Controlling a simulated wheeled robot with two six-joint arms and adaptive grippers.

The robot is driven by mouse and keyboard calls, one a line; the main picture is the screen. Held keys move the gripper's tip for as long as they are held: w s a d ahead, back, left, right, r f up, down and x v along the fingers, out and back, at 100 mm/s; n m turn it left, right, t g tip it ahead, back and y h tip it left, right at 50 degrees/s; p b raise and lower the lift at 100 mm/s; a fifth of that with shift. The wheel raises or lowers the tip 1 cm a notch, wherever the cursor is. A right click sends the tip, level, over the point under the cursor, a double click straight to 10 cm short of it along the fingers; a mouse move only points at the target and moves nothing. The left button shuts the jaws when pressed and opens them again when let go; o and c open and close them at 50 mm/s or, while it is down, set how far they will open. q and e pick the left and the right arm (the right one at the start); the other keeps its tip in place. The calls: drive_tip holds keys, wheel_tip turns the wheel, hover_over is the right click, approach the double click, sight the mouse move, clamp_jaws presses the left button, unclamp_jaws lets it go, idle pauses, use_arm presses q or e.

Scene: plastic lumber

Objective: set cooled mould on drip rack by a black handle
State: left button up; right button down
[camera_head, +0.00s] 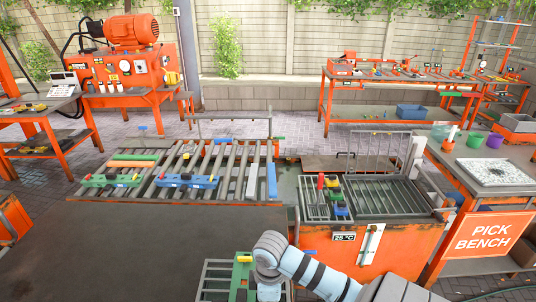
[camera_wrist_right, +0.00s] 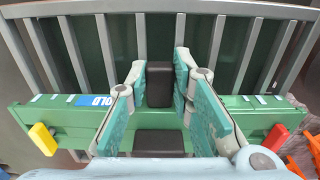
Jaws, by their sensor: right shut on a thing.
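A long green mould (camera_wrist_right: 60,115) lies across the right wrist view, with a blue label reading "OLD" in its visible part, a yellow tab at its left end and a red tab at its right. It also shows in the head view (camera_head: 243,272), partly hidden by my right wrist. My right gripper (camera_wrist_right: 160,88) is shut on its black handle (camera_wrist_right: 159,84), one finger on each side. A second black block (camera_wrist_right: 159,143) shows nearer the wrist. Grey rack bars (camera_wrist_right: 106,50) are behind and under the mould; I cannot tell whether it touches them. My left gripper is not in view.
An orange tank (camera_head: 345,258) with a "25 °C" display and barred racks on top stands beside the arm. A slatted rack (camera_head: 233,170) with blue and green moulds lies beyond the dark bare tabletop (camera_head: 130,250). The pick bench (camera_head: 500,190) is at right.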

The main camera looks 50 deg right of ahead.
drive_tip(key=c, duration=0.9)
unclamp_jaws()
drive_tip(key=shift+c, duration=0.2)
wheel_tip(320, 180, up, 3)
drive_tip(key=shift+f+p, duration=0.2)
drive_tip(key=shift+p, duration=0.7)
drive_tip(key=shift+r, duration=2.15)
